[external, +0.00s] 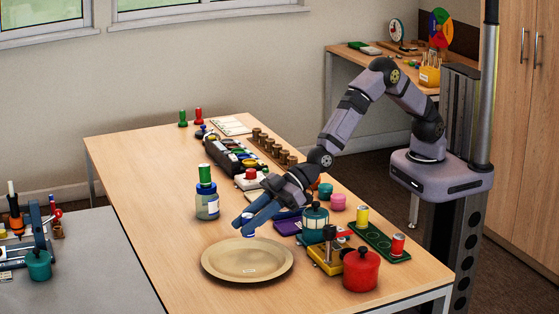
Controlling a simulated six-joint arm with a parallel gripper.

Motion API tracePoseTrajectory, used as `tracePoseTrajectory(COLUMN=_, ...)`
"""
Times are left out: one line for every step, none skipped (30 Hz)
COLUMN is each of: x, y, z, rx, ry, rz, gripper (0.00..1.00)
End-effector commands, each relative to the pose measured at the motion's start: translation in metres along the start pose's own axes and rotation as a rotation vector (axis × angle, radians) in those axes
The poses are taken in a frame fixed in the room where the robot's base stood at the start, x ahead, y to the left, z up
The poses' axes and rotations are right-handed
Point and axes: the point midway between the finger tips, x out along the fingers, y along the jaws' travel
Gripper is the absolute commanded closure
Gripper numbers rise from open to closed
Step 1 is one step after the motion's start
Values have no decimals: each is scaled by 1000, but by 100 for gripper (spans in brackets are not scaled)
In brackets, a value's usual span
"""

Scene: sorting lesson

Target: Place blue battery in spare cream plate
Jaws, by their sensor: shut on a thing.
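The cream plate (217,269) lies flat near the front of the wooden table, with a small pale mark on its surface. My gripper (243,224) reaches down from the right, its blue fingers just above the plate's far rim. It is shut on a small blue and white piece, the blue battery (249,232), which hangs below the fingers. The fingers hide part of the battery. I cannot tell whether the battery touches the plate.
Right of the plate are a yellow device (326,260), a red pot (361,270) and a teal lidded pot (314,222). The table's left side is clear.

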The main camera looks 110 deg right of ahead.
Motion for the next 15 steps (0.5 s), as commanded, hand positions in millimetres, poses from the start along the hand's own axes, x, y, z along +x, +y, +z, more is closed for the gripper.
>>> tracePoseTrajectory(x=3, y=0, z=6, rx=-1, ry=-3, rz=0, gripper=100)
tracePoseTrajectory(x=5, y=0, z=10, rx=0, ry=-3, rz=0, gripper=100)
tracePoseTrajectory(x=7, y=0, z=14, rx=0, ry=-2, rz=0, gripper=100)
tracePoseTrajectory(x=9, y=0, z=17, rx=-1, ry=-3, rz=0, gripper=100)
tracePoseTrajectory(x=11, y=0, z=20, rx=-1, ry=-3, rz=0, gripper=100)
tracePoseTrajectory(x=12, y=0, z=24, rx=0, ry=-2, rz=0, gripper=100)
tracePoseTrajectory(x=14, y=0, z=26, rx=1, ry=-1, rz=0, gripper=100)
tracePoseTrajectory(x=14, y=0, z=27, rx=1, ry=-1, rz=0, gripper=100)
tracePoseTrajectory(x=15, y=0, z=28, rx=0, ry=0, rz=0, gripper=100)
tracePoseTrajectory(x=15, y=0, z=28, rx=0, ry=1, rz=0, gripper=100)
tracePoseTrajectory(x=15, y=0, z=28, rx=0, ry=1, rz=0, gripper=100)
tracePoseTrajectory(x=15, y=0, z=28, rx=0, ry=1, rz=0, gripper=100)
tracePoseTrajectory(x=15, y=0, z=28, rx=0, ry=1, rz=0, gripper=100)
tracePoseTrajectory(x=15, y=0, z=28, rx=1, ry=1, rz=0, gripper=100)
tracePoseTrajectory(x=15, y=0, z=28, rx=1, ry=1, rz=0, gripper=100)
